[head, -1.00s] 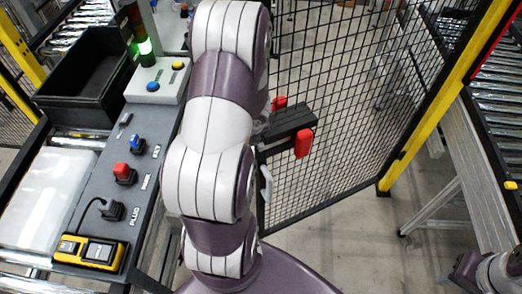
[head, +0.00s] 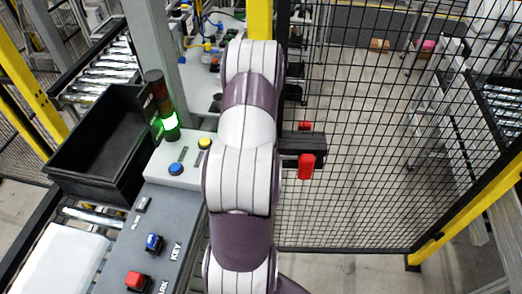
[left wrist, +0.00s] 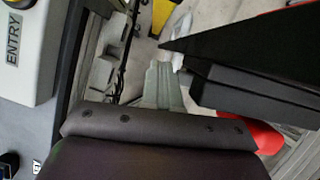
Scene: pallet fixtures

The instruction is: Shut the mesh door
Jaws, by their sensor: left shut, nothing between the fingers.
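The mesh door (head: 350,185), a black wire panel in a dark frame, stands right of my left arm in the head view. Its left edge is partly hidden by that arm. A black latch block (head: 290,143) with a red handle (head: 307,166) sits at that edge. The left wrist view shows a black block (left wrist: 250,90) with a red part at close range. My left gripper (left wrist: 163,72) is shut and empty, just left of this block; I cannot tell whether they touch. In the head view my arm hides it. My right gripper is out of view.
A control panel (head: 165,225) with switches and a green-lit lamp stands at left, beside a black bin (head: 95,150). A yellow post (head: 475,215) rises right of the door, and another yellow post (head: 260,20) shows behind my arm. Floor is visible through the mesh.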

